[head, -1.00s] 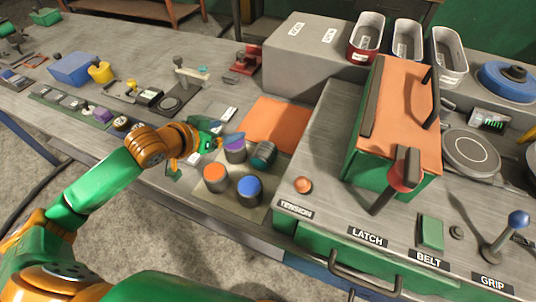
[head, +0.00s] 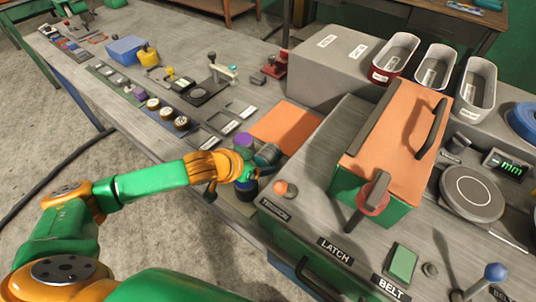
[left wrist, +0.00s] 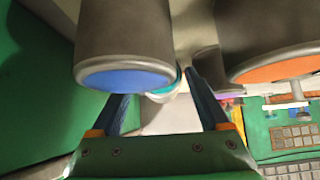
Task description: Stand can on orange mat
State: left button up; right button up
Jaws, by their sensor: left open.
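The orange mat (head: 290,122) lies bare on the bench in the head view. In front of it a dark can with a teal end (head: 267,154) lies on its side. A purple-topped can (head: 243,141) stands to its left. My left gripper (head: 247,177) is open, low among the cans; its hand partly covers the blue-topped can (head: 246,194) and hides the orange-topped can. The left wrist view shows the blue-topped can (left wrist: 125,50) and orange-topped can (left wrist: 265,40) close beyond the fingers, with a teal edge (left wrist: 164,96) between the fingers. My right gripper is out of view.
The panel right of the cans carries an orange knob (head: 283,189), a green box with an orange top (head: 385,135) and a red-based lever (head: 374,196). A grey block (head: 325,65) stands behind the mat. Labelled trays (head: 225,128) lie left of it.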

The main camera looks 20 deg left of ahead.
pick_arm(q)
jog(key=shift+x, duration=1.05)
jog(key=shift+s+r, duration=0.1)
jog(key=c, duration=1.1)
jog(key=shift+r, duration=0.1)
grip_shut()
